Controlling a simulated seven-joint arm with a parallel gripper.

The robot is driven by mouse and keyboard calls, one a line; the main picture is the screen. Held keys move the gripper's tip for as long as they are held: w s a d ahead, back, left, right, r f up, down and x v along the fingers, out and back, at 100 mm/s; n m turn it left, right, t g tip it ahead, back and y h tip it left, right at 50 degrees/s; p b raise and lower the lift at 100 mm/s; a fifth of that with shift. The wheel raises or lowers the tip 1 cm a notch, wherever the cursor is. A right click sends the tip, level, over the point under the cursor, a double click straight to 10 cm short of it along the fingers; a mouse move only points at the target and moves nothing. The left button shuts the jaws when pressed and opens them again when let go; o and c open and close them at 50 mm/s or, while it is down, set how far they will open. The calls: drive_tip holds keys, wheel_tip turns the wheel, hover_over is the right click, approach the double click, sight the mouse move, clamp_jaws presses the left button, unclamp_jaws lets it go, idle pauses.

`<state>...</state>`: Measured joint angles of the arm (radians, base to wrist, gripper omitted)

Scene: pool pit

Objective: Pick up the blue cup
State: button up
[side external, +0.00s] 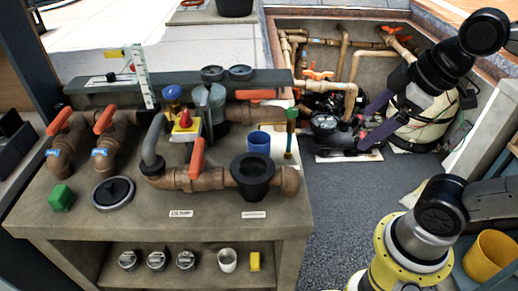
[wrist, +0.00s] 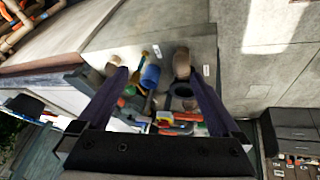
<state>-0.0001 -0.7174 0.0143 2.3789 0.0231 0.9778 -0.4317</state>
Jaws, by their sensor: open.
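The blue cup (side external: 259,142) stands on the grey bench near its right back edge in the side view, behind the black-rimmed pipe opening. It also shows in the wrist view (wrist: 151,77), between my fingers and beyond them. My gripper (side external: 364,130) has two purple fingers spread apart and nothing between them. It is to the right of the bench and apart from the cup. In the wrist view my gripper (wrist: 158,76) points toward the bench top.
A green-topped upright fitting (side external: 291,125) stands just right of the cup. Brown pipes with orange handles (side external: 197,160) and a black-rimmed pipe opening (side external: 252,176) crowd the bench. A yellow bucket (side external: 490,255) stands at the lower right. The floor (side external: 345,195) beside the bench is clear.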

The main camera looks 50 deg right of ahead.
drive_tip(key=w+a+r+n+g, duration=0.15)
drive_tip(key=w+r+n, duration=0.25)
drive_tip(key=w+n, duration=0.4)
drive_tip(key=n+g+y, duration=0.1)
drive_tip(key=n+g, duration=0.2)
hover_over(259, 147)
drive_tip(key=w+d, duration=0.1)
drive_tip(key=d, duration=0.3)
drive_tip(key=f, duration=0.6)
drive_tip(key=shift+a+f, duration=0.2)
drive_tip(key=shift+f, duration=0.05)
drive_tip(key=shift+g, duration=0.45)
drive_tip(key=f, duration=0.6)
drive_tip(key=a+f, duration=0.1)
drive_tip(key=f, duration=0.2)
drive_tip(key=shift+w+f, duration=0.3)
drive_tip(key=shift+f, duration=0.1)
drive_tip(key=shift+w+a+f, duration=0.1)
drive_tip(key=shift+w+f, duration=0.05)
drive_tip(key=shift+f, duration=1.35)
drive_tip(key=shift+w+a+f, duration=0.1)
drive_tip(key=shift+f, duration=1.35)
drive_tip(key=c, duration=1.4)
